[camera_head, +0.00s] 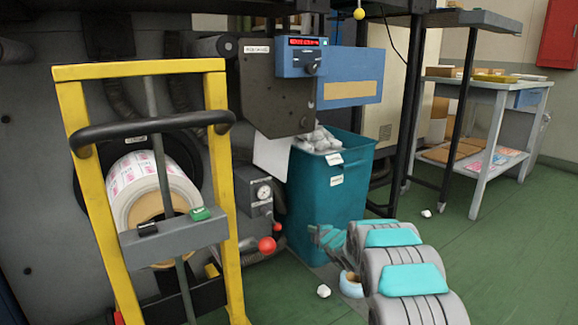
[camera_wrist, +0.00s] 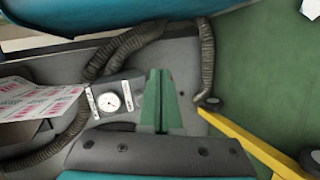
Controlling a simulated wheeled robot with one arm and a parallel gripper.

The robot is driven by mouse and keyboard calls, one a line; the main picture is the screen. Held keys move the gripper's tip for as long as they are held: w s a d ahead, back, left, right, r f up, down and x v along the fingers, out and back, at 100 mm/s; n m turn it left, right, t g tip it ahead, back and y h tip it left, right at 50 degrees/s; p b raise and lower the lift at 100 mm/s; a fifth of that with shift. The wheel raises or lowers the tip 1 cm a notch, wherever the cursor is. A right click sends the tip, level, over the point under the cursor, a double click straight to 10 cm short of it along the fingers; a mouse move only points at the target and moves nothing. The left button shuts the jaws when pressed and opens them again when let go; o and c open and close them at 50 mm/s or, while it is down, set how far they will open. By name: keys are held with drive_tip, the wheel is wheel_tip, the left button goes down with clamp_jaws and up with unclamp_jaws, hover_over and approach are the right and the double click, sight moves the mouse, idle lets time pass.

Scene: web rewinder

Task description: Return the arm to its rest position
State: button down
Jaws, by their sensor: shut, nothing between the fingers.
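My arm, grey with teal pads, reaches in from the lower right of the head view. My gripper (camera_head: 328,238) is at its far end, low in front of the teal bin; there it is small and partly hidden by my arm. In the wrist view its green fingers (camera_wrist: 161,100) are together with nothing between them. They point toward grey machine panelling beside a round gauge (camera_wrist: 110,101), and no contact shows. The gauge also shows in the head view (camera_head: 264,192), left of my gripper.
A yellow frame (camera_head: 229,230) with a black handle stands at the left before a printed roll (camera_head: 150,180). The teal bin (camera_head: 325,195) holds crumpled white waste. White scraps (camera_head: 323,291) lie on the green floor. A grey table (camera_head: 490,90) stands back right; floor between is mostly clear.

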drive_tip(key=s+d+r+m+g+h, duration=0.2)
drive_tip(key=s+d+r+m, duration=0.15)
drive_tip(key=s, duration=0.55)
drive_tip(key=s+d+r+m+g+h, duration=0.2)
drive_tip(key=s+d+m, duration=0.25)
drive_tip(key=s, duration=0.35)
drive_tip(key=s+d+r+m+g+h, duration=0.25)
drive_tip(key=s+d+m, duration=0.2)
drive_tip(key=s, duration=0.45)
drive_tip(key=s+a+m+g+y, duration=0.1)
drive_tip(key=s+a+m+g, duration=0.15)
drive_tip(key=s, duration=1.25)
drive_tip(key=s+a+m+g, duration=0.1)
drive_tip(key=s+m+g, duration=0.2)
drive_tip(key=s, duration=1.1)
drive_tip(key=s+a+m+g+y, duration=0.1)
drive_tip(key=s+a+m+g, duration=0.15)
drive_tip(key=s, duration=1.25)
wheel_tip(320, 180, up, 13)
drive_tip(key=p, duration=1.3)
drive_tip(key=shift+d+g, duration=0.2)
drive_tip(key=shift+g, duration=0.15)
drive_tip(key=shift+w+f, duration=0.1)
drive_tip(key=shift+f, duration=0.05)
